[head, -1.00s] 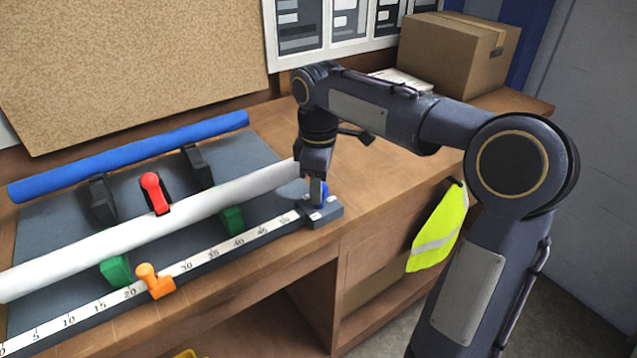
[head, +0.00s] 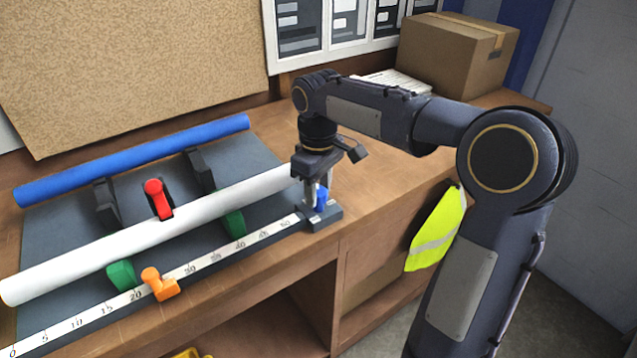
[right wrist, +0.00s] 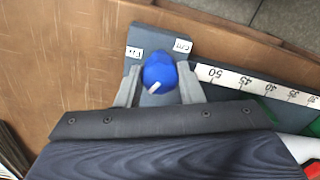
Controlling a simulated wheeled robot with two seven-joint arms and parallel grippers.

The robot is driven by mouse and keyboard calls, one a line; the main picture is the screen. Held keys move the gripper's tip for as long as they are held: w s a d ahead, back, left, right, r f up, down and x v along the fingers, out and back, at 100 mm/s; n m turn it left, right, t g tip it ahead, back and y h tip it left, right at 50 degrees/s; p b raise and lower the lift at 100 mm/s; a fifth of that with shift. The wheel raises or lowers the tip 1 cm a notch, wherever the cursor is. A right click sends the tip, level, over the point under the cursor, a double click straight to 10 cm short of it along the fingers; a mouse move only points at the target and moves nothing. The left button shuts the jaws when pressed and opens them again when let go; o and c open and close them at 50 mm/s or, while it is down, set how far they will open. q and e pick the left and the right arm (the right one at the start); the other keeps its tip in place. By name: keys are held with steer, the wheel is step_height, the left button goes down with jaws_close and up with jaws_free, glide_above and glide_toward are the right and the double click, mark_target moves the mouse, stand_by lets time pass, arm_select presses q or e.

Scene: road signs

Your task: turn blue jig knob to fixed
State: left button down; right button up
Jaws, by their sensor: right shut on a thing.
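The blue jig knob (head: 321,199) stands on the dark end block at the right end of the ruler. In the right wrist view, the knob (right wrist: 160,72) has a pale pointer mark facing toward the gripper body. Two small white labels flank it on the block; the left label (right wrist: 134,52) seems to start with F, and the right label (right wrist: 183,45) is hard to read. My right gripper (head: 316,204) points down with its fingers around the knob, shut on it; the fingers also show in the right wrist view (right wrist: 159,86). My left gripper is out of view.
A cardboard box (head: 460,52) stands at the back right. The bench right of the jig is clear.

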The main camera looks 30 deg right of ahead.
mark_target(319, 190)
steer(key=m+p, duration=0.1)
steer(key=m, duration=0.5)
steer(key=shift+r+p, duration=0.1)
steer(key=shift+p, duration=0.3)
steer(key=m+p, duration=0.1)
steer(key=m, duration=0.5)
steer(key=shift+m, duration=0.4)
steer(key=o, duration=1)
step_height(319, 190, up, 8)
steer(key=shift+f, duration=0.15)
